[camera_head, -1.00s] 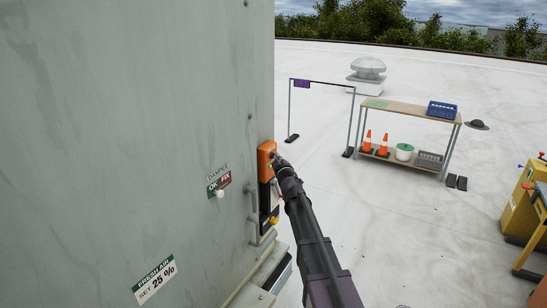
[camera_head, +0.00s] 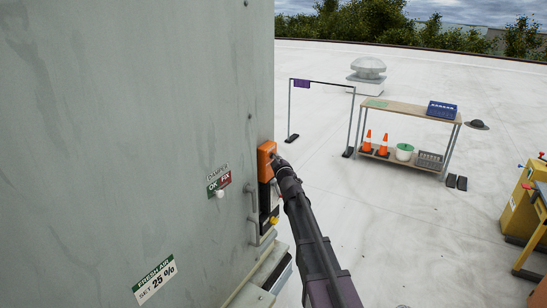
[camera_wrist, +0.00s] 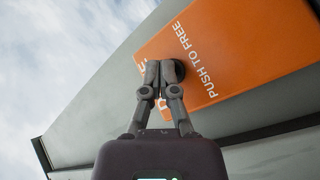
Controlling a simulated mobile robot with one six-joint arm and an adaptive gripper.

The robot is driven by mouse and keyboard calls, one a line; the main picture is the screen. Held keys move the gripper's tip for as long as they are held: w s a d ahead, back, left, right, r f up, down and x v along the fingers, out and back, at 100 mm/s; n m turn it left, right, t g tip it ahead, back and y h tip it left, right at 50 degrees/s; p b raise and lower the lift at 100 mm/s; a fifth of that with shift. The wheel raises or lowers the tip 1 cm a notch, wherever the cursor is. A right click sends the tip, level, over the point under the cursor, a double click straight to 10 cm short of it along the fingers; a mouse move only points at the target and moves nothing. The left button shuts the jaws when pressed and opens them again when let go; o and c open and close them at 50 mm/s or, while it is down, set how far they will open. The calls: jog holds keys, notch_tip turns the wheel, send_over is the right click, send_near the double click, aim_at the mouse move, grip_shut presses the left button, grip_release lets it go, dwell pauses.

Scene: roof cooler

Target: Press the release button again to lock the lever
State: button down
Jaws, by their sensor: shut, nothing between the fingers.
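An orange housing (camera_head: 266,161) is mounted at the right edge of the grey cooler cabinet. In the wrist view the orange housing (camera_wrist: 235,40) carries white lettering, "PUSH TO FREE". My gripper (camera_wrist: 164,68) is shut and empty, its fingertips together at a dark round button (camera_wrist: 179,70) on the housing. The tips cover much of the button, and I cannot tell how far it is pressed in. In the head view my gripper (camera_head: 277,162) meets the housing from the right. A dark lever unit with a yellow part (camera_head: 273,220) sits below; the lever's state is unclear.
A damper sign (camera_head: 219,185) with a white knob is further left. A workbench (camera_head: 405,108) with cones and baskets stands far off.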

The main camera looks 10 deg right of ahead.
jog(key=shift+s+d, duration=0.35)
jog(key=shift+d, duration=0.1)
dwell(0.4)
jog(key=s+d, duration=0.3)
jog(key=d, duration=0.1)
jog(key=shift+s+d, duration=0.35)
dwell(0.3)
jog(key=shift+f, duration=0.1)
dwell(2.1)
